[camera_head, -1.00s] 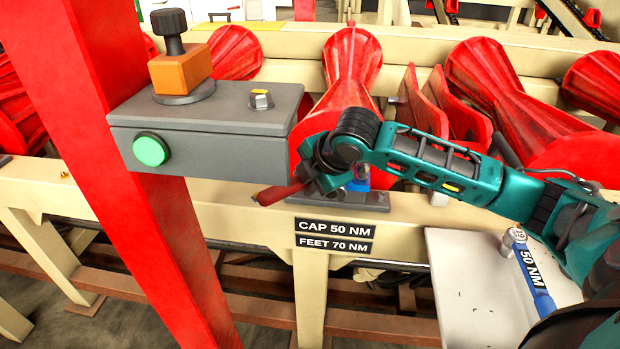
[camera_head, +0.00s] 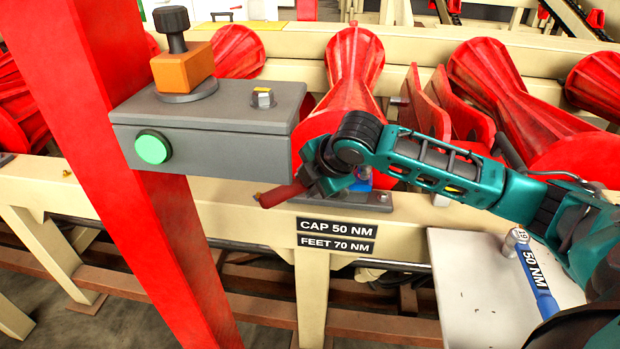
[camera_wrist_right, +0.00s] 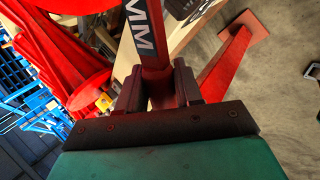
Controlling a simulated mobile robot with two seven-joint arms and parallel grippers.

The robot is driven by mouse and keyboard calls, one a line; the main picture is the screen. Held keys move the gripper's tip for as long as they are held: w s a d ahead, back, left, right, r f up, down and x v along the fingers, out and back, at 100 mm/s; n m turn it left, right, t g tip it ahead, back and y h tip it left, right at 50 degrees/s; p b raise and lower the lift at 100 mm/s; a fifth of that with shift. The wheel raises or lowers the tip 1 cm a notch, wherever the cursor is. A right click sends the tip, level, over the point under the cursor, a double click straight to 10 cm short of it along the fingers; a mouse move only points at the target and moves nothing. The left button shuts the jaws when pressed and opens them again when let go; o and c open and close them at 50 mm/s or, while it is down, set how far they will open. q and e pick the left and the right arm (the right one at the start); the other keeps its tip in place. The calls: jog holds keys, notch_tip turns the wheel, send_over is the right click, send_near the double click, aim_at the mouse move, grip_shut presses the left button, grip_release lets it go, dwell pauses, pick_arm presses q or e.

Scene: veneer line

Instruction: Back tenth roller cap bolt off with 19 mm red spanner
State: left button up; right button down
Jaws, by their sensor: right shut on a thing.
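The red spanner shows its red handle (camera_head: 284,194) in the head view, sticking out to the left of my right gripper (camera_head: 318,182). In the right wrist view the spanner (camera_wrist_right: 147,38), with white "MM" lettering, runs up from between the jaws of my right gripper (camera_wrist_right: 158,88), which is shut on it. The red roller (camera_head: 350,85) stands behind my gripper. A grey foot plate (camera_head: 378,202) lies below the gripper. The cap bolt and the spanner's working end are hidden behind my gripper and wrist in the head view. My left gripper is not in view.
A blue "50 NM" torque wrench (camera_head: 535,275) lies on a pale board (camera_head: 470,285) at the right. Labels (camera_head: 337,235) mark the beam.

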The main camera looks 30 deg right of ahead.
jog(key=shift+f, duration=0.65)
dwell(0.9)
jog(key=shift+r, duration=2.55)
